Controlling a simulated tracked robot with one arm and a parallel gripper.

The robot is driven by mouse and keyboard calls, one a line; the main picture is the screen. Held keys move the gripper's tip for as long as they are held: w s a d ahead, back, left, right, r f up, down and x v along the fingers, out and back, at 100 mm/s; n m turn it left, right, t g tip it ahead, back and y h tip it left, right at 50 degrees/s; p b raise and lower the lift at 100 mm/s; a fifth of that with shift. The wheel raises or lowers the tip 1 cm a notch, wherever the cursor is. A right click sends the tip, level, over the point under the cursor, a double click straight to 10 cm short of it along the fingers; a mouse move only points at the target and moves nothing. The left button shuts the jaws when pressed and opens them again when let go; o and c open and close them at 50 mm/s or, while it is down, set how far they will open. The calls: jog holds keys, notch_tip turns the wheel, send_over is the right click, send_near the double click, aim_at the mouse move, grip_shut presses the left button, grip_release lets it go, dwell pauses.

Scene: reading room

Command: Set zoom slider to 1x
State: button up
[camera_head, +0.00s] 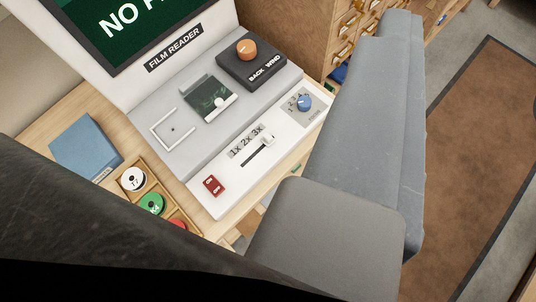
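The zoom slider (267,140) is a small light knob on the white front panel of the film reader (190,95). It sits at the upper right end of a dark slanted slot (250,157), nearest the 3x mark. The labels 1x, 2x, 3x (246,141) run along the slot, with 1x at the lower left. A dark shape close to the camera fills the lower left and looks like part of my own arm or gripper. I make out no fingertips, and nothing is seen touching the knob.
A red switch (213,185) lies left of the slot, a blue dial (304,103) right of it. An orange BACK/WIND knob (246,49) is behind. A blue box (87,147) and a wooden reel tray (143,168) stand left. Large grey parts, seemingly mine, cover the right.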

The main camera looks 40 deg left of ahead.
jog(key=w+a+f+n+g+y+p, duration=0.1)
jog(key=w+a+f+n+g, duration=0.15)
jog(key=w+f, duration=0.3)
jog(key=w+a+f+n+g+p, duration=0.2)
jog(key=w+a+f, duration=0.15)
jog(key=w, duration=0.25)
jog(key=n+g+h+p, duration=0.1)
jog(key=n+g+p, duration=0.5)
jog(key=n+g, duration=0.3)
send_over(267, 136)
notch_tip(267, 136, down, 32)
jog(key=shift+m+g, duration=0.25)
jog(key=shift+m, duration=0.1)
notch_tip(267, 136, down, 13)
jog(key=shift+r+b, duration=0.1)
jog(key=shift+b, duration=0.3)
